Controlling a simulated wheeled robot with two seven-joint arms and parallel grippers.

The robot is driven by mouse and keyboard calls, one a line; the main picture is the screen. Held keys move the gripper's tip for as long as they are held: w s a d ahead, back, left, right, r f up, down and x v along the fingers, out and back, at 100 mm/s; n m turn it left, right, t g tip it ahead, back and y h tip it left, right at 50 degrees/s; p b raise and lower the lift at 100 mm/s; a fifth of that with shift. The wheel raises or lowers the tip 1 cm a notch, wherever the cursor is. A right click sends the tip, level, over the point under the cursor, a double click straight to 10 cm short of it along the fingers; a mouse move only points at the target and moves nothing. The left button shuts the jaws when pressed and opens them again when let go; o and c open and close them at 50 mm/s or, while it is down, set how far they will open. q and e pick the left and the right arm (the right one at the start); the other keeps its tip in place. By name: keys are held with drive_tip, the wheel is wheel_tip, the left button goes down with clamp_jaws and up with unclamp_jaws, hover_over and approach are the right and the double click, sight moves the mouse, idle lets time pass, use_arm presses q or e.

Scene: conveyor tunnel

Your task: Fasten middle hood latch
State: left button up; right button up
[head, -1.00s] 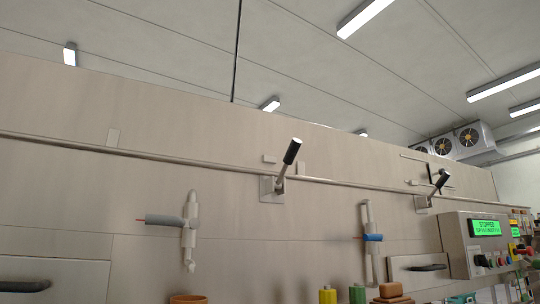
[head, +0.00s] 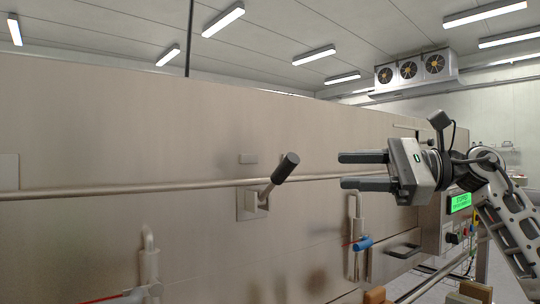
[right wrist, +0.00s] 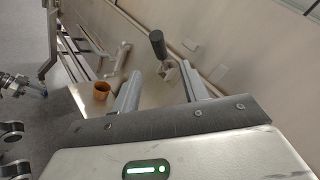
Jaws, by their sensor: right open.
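A hood latch shows near the middle of the head view, with a black-gripped lever (head: 287,166) slanting up to the right from a square plate (head: 246,205) at the rail. My right gripper (head: 342,171) is open and empty to the right of the lever, apart from it, its fingers pointing left. In the right wrist view the lever's black grip (right wrist: 157,42) and its bracket (right wrist: 169,72) show beyond and between the open fingers (right wrist: 159,80).
A long rail (head: 130,191) runs along the beige wall (head: 100,130). Pipes with a blue-handled valve (head: 362,243) stand below my right gripper. A control box with a green display (head: 460,203) is at the right. An orange-brown cup (right wrist: 101,91) shows in the right wrist view.

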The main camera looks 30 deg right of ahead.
sight(278, 168)
drive_tip(key=p+x, duration=0.5)
drive_tip(key=x, duration=0.8)
drive_tip(key=shift+r, duration=0.1)
use_arm(q)
wheel_tip(278, 168, up, 2)
drive_tip(key=shift+a+r+g, duration=0.1)
drive_tip(key=shift+a+g, duration=0.05)
drive_tip(key=shift+g, duration=0.15)
use_arm(e)
drive_tip(key=shift+w+a, duration=0.25)
drive_tip(key=shift+a, duration=0.15)
use_arm(q)
drive_tip(key=shift+w+r, duration=0.1)
use_arm(e)
clamp_jaws()
